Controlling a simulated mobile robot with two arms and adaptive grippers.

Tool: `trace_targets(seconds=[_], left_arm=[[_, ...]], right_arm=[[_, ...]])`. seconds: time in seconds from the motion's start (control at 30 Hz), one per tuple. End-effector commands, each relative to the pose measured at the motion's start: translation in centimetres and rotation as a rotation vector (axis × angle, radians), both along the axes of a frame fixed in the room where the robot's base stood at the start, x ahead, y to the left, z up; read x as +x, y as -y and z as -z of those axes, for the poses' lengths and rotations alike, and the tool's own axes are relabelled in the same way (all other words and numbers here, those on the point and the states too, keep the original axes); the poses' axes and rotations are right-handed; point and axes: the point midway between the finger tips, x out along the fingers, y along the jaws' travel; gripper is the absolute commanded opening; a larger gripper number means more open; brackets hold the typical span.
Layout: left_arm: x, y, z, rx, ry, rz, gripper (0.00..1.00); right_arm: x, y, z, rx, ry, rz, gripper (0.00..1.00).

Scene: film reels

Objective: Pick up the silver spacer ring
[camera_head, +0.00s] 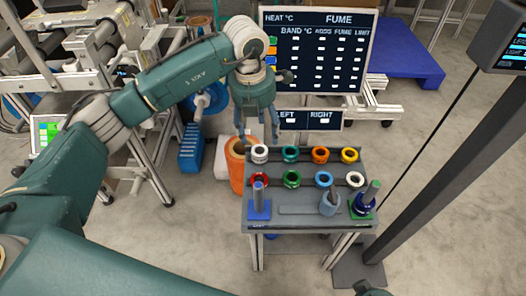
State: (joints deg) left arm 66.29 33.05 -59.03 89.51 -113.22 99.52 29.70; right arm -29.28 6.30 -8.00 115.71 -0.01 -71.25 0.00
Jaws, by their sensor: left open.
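A pale silver-white ring (259,154) lies at the left end of the back row on the grey rack table (290,225). A second pale ring (355,179) lies at the right end of the front row. I cannot tell for sure by colour which is the silver spacer. My left gripper (258,136) is open and empty, pointing down just above and behind the back-left pale ring, apart from it as far as I can see. My right gripper does not show clearly; only a bit of teal body shows at the bottom edge.
Green (291,154), orange (320,155) and yellow (350,155) rings share the back row; red, green and blue ones lie in front. Upright posts stand at the front left (259,201) and front right (372,193). An orange cylinder (236,170) stands left of the table.

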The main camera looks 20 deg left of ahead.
Motion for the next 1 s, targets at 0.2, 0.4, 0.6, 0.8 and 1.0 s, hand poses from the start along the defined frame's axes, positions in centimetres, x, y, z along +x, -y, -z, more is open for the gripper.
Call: trace_targets(seconds=[0.2, 0.4, 0.6, 0.8, 1.0], left_arm=[[0.3, -0.5, 2.8, 0.027, 0.001, -0.005, 0.62], [0.7, -0.4, 5.1, 0.024, 0.002, -0.004, 0.62], [1.1, -0.6, 7.0, 0.024, 0.001, -0.004, 0.62], [1.6, -0.7, 9.8, 0.022, 0.003, -0.003, 0.62], [1.7, -0.7, 10.5, 0.022, 0.004, -0.003, 0.62]], right_arm=[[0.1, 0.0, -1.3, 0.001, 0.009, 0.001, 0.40], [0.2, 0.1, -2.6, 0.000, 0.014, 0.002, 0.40], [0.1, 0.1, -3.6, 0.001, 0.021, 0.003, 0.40], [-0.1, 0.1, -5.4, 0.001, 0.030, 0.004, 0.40], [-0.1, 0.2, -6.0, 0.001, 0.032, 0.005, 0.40]])
